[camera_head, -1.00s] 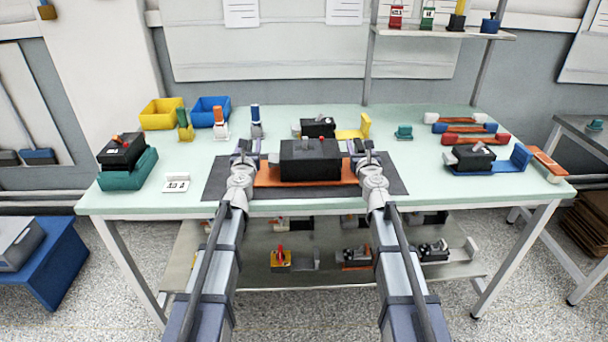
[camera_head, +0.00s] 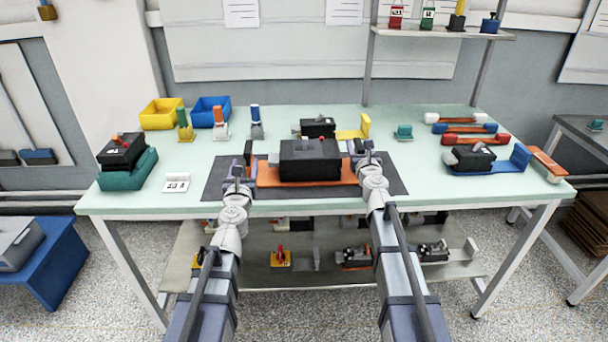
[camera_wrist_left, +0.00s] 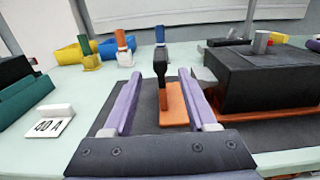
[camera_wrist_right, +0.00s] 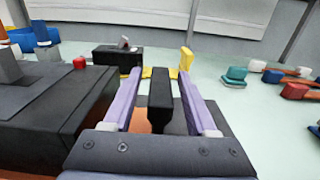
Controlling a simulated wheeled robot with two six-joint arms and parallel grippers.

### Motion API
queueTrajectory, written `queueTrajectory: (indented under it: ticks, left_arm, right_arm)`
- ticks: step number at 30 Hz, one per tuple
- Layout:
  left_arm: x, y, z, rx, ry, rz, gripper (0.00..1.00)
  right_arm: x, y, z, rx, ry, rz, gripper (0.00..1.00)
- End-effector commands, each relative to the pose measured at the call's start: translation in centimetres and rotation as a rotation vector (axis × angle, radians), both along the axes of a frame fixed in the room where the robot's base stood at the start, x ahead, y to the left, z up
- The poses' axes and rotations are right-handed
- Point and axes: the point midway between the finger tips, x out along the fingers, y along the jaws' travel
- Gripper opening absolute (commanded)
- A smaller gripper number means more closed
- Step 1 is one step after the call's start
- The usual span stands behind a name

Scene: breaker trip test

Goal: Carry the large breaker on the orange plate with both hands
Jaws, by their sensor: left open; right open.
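The large black breaker (camera_head: 310,160) sits on the orange plate (camera_head: 268,177), which lies on a dark mat (camera_head: 218,185) at the table's front middle. The plate has an upright black handle at each end. My left gripper (camera_head: 241,170) is open, with the left handle (camera_wrist_left: 161,75) between its purple fingers in the left wrist view. My right gripper (camera_head: 362,158) is open at the plate's right end, and the right handle (camera_wrist_right: 160,92) stands between its fingers in the right wrist view. Neither gripper is closed on its handle.
A smaller black breaker (camera_head: 318,127) and a yellow bracket (camera_head: 354,130) stand behind the plate. A black breaker on a teal block (camera_head: 128,172) and a white label (camera_head: 177,183) are at left. A breaker on a blue plate (camera_head: 488,166) is at right.

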Motion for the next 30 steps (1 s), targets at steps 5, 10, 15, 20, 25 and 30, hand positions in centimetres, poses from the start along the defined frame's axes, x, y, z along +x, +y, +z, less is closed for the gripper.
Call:
queueTrajectory:
  ticks: [5,10,15,20,25,30]
  left_arm:
    - [0.1,0.0,0.0,0.0,0.0,0.0,0.57]
    - [0.1,0.0,0.0,0.0,0.0,0.0,0.57]
    - [0.1,0.0,0.0,0.0,0.0,-0.001,0.57]
    - [0.1,0.0,0.0,-0.001,0.0,0.0,0.57]
    - [0.1,0.0,0.0,-0.001,0.0,-0.001,0.57]
    - [0.1,0.0,0.0,-0.001,0.0,0.0,0.57]
  right_arm:
    - [-0.5,0.0,0.0,0.0,0.0,0.0,0.57]
    - [-2.2,-0.1,0.0,0.0,0.0,0.0,0.57]
    - [-5.2,-0.3,0.0,0.0,0.0,0.0,0.57]
    - [-8.6,-0.5,0.0,0.0,0.0,0.0,0.57]
    - [-11.4,-0.6,0.0,0.0,0.0,0.0,0.57]
    - [-12.1,-0.7,0.0,0.0,-0.001,0.0,0.57]
